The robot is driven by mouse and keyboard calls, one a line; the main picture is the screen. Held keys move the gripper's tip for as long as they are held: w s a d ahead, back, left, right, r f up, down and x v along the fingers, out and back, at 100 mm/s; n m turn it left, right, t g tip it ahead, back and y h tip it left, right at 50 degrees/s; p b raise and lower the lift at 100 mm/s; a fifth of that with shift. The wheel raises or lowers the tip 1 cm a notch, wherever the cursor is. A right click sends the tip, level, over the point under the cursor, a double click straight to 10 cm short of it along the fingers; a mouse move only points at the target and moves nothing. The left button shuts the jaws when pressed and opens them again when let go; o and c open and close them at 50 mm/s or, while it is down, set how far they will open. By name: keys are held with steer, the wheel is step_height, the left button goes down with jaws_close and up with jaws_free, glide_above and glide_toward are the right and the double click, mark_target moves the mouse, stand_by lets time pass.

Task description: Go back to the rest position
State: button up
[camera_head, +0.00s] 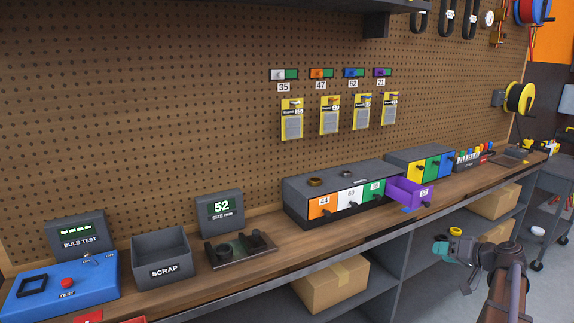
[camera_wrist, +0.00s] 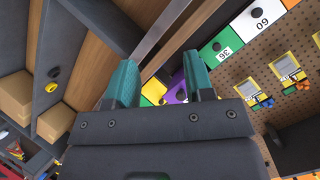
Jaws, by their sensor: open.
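My gripper (camera_head: 447,249) hangs in front of the workbench, at the right of the head view, below bench-top height in the picture. Its two teal fingers also show in the wrist view (camera_wrist: 159,76), apart with nothing between them. The arm (camera_head: 505,285) comes up from the lower right edge. The purple drawer (camera_head: 408,193) of the drawer unit stands pulled out above and left of the gripper, and the gripper is apart from it. Purple also shows between the fingers in the wrist view (camera_wrist: 177,92), farther off.
The wooden bench top (camera_head: 305,238) carries a grey drawer unit (camera_head: 300,190), a scrap bin (camera_head: 161,255), a size gauge (camera_head: 220,212) and a blue test box (camera_head: 60,292). Cardboard boxes (camera_head: 335,284) sit on the shelf below. A grey cart (camera_head: 556,190) stands at the far right.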

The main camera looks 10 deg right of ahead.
steer(key=s+a+f+n+g+h, duration=0.1)
steer(key=s+a+f+g+h, duration=0.2)
steer(key=a, duration=1.1)
steer(key=s+a+f+n+g+h, duration=0.1)
steer(key=s+a+f+g, duration=0.3)
steer(key=a, duration=1.1)
steer(key=s+a+f+n+g+h, duration=0.1)
steer(key=s+a+f+n+g, duration=0.3)
steer(key=a, duration=1)
step_height(320, 180, up, 16)
steer(key=s+m+p, duration=0.1)
steer(key=m+p, duration=0.1)
steer(key=p, duration=1.3)
steer(key=shift+s+d+r+g, duration=0.2)
steer(key=shift+d+g, duration=0.1)
steer(key=shift+g, duration=0.1)
